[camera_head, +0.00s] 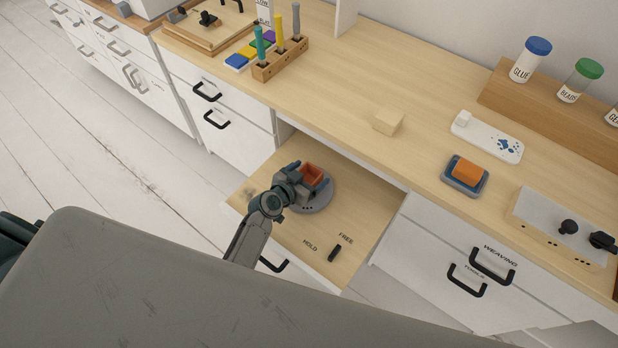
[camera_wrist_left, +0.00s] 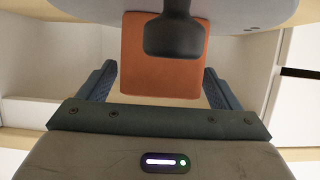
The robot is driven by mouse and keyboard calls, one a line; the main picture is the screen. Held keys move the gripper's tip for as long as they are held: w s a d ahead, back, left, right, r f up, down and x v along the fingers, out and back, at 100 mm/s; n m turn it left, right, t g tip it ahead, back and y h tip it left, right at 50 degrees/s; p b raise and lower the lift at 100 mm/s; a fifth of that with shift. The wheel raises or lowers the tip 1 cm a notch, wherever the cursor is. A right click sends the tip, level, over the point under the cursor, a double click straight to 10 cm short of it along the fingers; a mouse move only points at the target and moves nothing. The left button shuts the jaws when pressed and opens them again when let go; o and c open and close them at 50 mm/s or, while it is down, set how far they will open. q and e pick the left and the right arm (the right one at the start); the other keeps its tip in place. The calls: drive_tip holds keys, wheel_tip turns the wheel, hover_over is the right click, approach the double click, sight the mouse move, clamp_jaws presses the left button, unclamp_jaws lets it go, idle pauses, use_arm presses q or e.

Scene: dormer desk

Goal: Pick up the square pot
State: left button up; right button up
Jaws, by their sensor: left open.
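The square pot (camera_head: 313,174) is terracotta orange and stands on a round grey base (camera_head: 322,200) in the open drawer. My left gripper (camera_head: 303,175) is at the pot, with its jaws open and one finger on either side. In the left wrist view the orange wall of the pot (camera_wrist_left: 150,75) shows between the two blue-grey fingers, with gaps at both sides. A dark grey rounded piece (camera_wrist_left: 172,36) covers part of the pot's wall there. The grey base (camera_wrist_left: 235,14) fills the top of that view. My right gripper is out of view.
A black lever (camera_head: 334,253) sits on the drawer floor (camera_head: 365,205) by the words HOLD and FREE. The desk above holds a wooden block (camera_head: 388,122), an orange block (camera_head: 466,168) on a grey-blue tray, and a white box with black knobs (camera_head: 560,226). The desk edge borders the drawer.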

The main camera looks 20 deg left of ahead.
use_arm(q)
drive_tip(key=shift+x, duration=1.15)
drive_tip(key=c, duration=1.2)
drive_tip(key=shift+o, duration=0.2)
drive_tip(key=shift+r, duration=0.15)
